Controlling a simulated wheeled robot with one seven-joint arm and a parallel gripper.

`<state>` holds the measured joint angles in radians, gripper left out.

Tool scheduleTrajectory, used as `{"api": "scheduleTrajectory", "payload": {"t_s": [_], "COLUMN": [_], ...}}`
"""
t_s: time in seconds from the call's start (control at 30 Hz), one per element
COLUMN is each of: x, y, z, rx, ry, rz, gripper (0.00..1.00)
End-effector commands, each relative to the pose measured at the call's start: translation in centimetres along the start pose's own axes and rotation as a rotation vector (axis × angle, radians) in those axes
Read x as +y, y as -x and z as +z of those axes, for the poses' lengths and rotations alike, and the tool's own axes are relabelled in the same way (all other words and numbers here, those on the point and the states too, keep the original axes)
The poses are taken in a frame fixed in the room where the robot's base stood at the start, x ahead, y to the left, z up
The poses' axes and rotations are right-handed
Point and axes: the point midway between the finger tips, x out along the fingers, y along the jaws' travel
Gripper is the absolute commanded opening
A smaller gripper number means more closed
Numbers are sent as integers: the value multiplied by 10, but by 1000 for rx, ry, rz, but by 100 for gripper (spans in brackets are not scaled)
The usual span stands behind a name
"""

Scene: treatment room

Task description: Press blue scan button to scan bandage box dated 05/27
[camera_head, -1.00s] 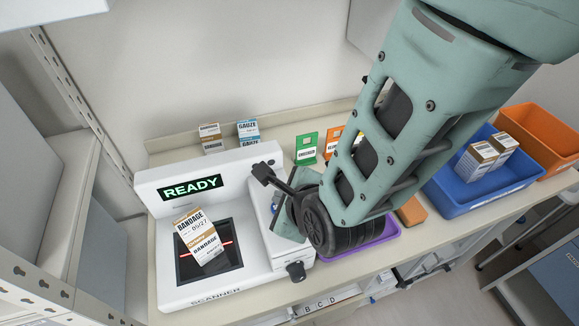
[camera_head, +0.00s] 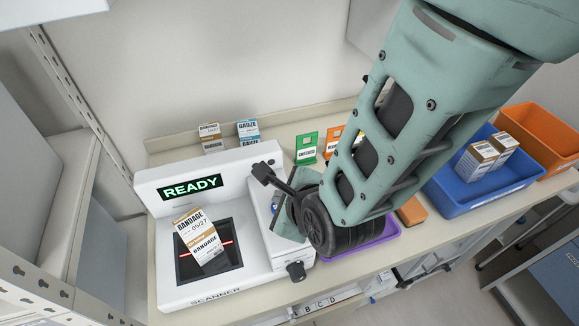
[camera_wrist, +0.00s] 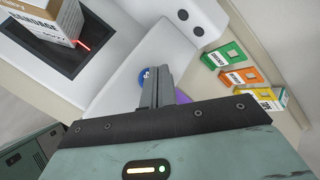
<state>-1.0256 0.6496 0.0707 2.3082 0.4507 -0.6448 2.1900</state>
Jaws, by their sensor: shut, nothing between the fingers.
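The bandage box (camera_head: 201,238), dated 05/27, stands on the dark scan window of the white scanner (camera_head: 180,291). A red scan line shows beside it. The scanner display (camera_head: 190,187) reads READY. In the wrist view the box (camera_wrist: 45,18) is at the upper left. The blue scan button (camera_wrist: 143,76) shows there as a partly hidden blue disc on the scanner's side panel, just beyond my gripper (camera_wrist: 157,72). My gripper is shut and empty, its fingertips over or at the button's edge. I cannot tell whether they touch. In the head view my arm mostly hides the button.
A blue bin (camera_head: 470,200) with bandage boxes and an orange bin (camera_head: 545,140) stand to the right. A purple tray (camera_head: 375,236) lies beside the scanner. Green (camera_head: 307,148) and orange cards stand at the back, near gauze boxes (camera_head: 248,131). A shelf rack is on the left.

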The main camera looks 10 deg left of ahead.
Motion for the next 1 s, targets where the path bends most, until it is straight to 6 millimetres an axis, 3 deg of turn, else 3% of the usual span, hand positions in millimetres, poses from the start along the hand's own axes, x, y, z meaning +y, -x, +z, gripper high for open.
{"api": "scheduleTrajectory", "payload": {"t_s": [1.0], "x": [6], "y": [-8], "z": [-6], "rx": [0], "ry": [0], "rz": [0], "gripper": [0]}}
